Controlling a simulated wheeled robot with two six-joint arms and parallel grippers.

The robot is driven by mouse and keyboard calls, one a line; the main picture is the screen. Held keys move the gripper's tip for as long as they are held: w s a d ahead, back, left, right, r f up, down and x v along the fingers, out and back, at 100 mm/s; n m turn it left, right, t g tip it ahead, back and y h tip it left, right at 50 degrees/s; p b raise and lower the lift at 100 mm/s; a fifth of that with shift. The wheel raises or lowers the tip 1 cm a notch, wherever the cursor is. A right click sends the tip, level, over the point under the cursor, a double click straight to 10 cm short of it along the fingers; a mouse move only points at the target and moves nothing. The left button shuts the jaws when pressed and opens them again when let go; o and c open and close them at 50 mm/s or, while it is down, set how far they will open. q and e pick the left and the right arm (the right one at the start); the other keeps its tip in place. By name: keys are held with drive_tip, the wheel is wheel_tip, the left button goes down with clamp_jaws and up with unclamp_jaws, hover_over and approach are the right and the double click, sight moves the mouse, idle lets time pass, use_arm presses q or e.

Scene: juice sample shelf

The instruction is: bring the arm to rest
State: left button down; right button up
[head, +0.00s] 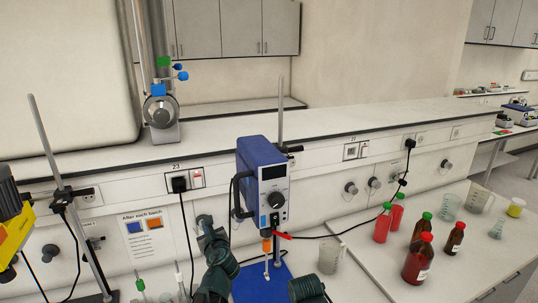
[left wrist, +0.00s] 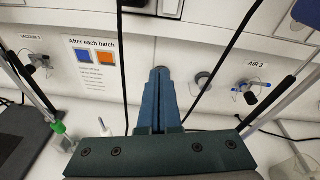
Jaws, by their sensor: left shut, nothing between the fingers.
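My left gripper (head: 206,224) shows in the head view at the lower middle, pointing away from me toward the bench's back panel, left of the blue stirrer. In the left wrist view its two blue fingers (left wrist: 160,85) are together with nothing between them. It appears clear of the things around it. A dark green arm part of mine (head: 308,289) shows at the bottom edge of the head view. My right gripper is not visible in either view.
A blue overhead stirrer (head: 263,185) stands just right of my left gripper. Red-capped bottles (head: 418,258) and beakers (head: 450,207) stand on the bench at right. A yellow device (head: 15,232) is at far left. A black cable (head: 186,235) hangs behind the gripper.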

use_arm(q)
drive_tip(key=s+d+f+n+g+h+b, duration=0.1)
drive_tip(key=s+d+f+n+g+b, duration=0.3)
drive_tip(key=f+n, duration=0.4)
drive_tip(key=s+d+f+n+g+h+b, duration=0.1)
drive_tip(key=s+d+f+n+g, duration=0.2)
drive_tip(key=s+f+n, duration=0.45)
drive_tip(key=s+d+f+n+g+h+b, duration=0.4)
drive_tip(key=s+d+f+n+g, duration=0.3)
drive_tip(key=s+d+f, duration=0.4)
drive_tip(key=s+d+n, duration=0.1)
drive_tip(key=s+d, duration=0.1)
drive_tip(key=shift+s+f+n, duration=0.35)
drive_tip(key=shift+s+f, duration=0.05)
